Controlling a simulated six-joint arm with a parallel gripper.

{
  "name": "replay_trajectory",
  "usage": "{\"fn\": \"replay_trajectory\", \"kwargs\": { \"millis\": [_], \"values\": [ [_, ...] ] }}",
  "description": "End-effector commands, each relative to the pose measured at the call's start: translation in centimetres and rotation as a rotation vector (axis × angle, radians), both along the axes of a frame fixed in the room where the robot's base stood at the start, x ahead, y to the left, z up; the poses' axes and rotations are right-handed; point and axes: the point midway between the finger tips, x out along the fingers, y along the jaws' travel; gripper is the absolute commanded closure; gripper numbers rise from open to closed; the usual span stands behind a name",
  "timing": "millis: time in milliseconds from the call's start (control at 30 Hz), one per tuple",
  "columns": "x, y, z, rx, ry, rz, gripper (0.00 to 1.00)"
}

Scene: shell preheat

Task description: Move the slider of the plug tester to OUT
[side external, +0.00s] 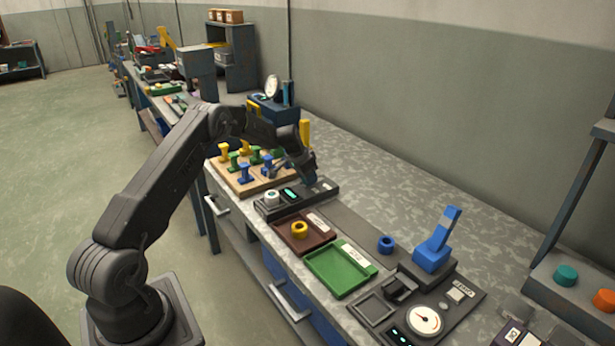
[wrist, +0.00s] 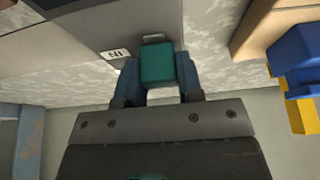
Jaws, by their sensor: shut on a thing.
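The plug tester (side external: 299,204) is a dark grey box on the bench in the side view, with a small lit green display and a pale round knob. My gripper (side external: 311,181) is low over its far right end. In the wrist view, the two blue-grey fingers of my gripper (wrist: 158,76) stand either side of a teal block, the slider (wrist: 157,62), and are shut on it. A white IN label (wrist: 115,54) shows upside down just left of the slider, on the tester's grey top. The slider is hidden in the side view; no OUT label is readable.
A wooden board (side external: 240,184) with several yellow, green and blue plugs stands just left of the tester. A brown tray (side external: 298,242) with a yellow ring, a green tray (side external: 341,278) and a gauge unit (side external: 425,319) lie on the right.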

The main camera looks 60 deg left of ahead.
Motion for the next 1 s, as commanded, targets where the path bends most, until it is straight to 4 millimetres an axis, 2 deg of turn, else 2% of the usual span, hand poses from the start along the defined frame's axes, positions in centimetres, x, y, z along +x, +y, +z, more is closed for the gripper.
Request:
{"fn": "replay_trajectory", "kwargs": {
  "millis": [267,700,1000],
  "values": [
    [0.3,0.1,0.0,0.001,-0.001,0.001,1.00],
    [4.2,0.3,0.0,0.002,-0.006,-0.002,1.00],
    [5.0,0.2,0.1,0.006,-0.007,0.002,1.00]
  ]
}}
